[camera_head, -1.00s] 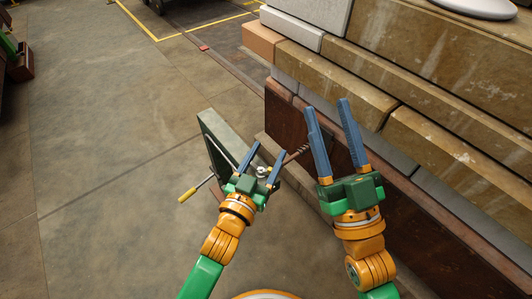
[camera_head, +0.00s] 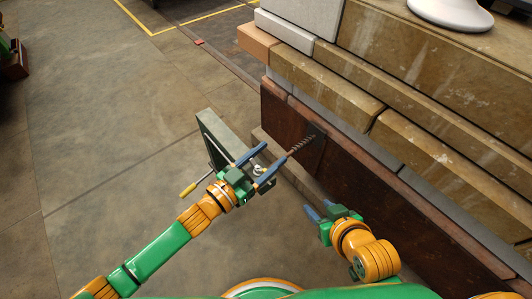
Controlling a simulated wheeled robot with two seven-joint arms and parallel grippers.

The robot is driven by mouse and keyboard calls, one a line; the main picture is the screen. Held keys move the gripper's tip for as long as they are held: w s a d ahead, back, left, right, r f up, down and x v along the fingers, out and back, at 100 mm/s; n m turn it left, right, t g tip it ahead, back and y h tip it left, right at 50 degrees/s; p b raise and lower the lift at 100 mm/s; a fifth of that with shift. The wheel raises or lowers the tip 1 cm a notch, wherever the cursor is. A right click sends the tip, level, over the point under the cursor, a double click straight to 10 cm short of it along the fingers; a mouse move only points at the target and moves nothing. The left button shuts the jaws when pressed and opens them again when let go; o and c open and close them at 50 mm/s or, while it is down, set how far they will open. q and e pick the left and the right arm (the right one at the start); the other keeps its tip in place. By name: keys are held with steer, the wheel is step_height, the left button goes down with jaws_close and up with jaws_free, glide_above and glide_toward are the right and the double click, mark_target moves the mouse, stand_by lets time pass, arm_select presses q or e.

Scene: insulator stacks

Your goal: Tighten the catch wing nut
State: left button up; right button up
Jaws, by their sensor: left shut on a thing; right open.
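A small silver piece (camera_head: 257,170), which looks like the wing nut, sits between the blue fingers of my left gripper (camera_head: 262,166). The gripper is shut on it, with the fingers on either side. The nut is small and its wings cannot be made out. A grey-green upright panel (camera_head: 212,134) stands just behind the gripper. A thin rod with a yellow handle (camera_head: 188,190) sticks out to the left. A coiled or threaded rod (camera_head: 302,144) shows beyond the fingers, near a dark plate on the wall. My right gripper (camera_head: 325,211) is open and empty, low and to the right.
A low wall with a rusty brown face (camera_head: 370,190) and stone slabs (camera_head: 420,150) runs along the right. A white round object (camera_head: 450,12) rests on top. Concrete floor (camera_head: 110,130) is clear to the left, with yellow lines at the back.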

arm_select(q)
steer(key=shift+m+g+h, duration=0.4)
steer(key=shift+s+d+m+g+h, duration=0.15)
steer(key=shift+m+g+h, duration=0.25)
steer(key=shift+g, duration=0.1)
steer(key=o, duration=1.4)
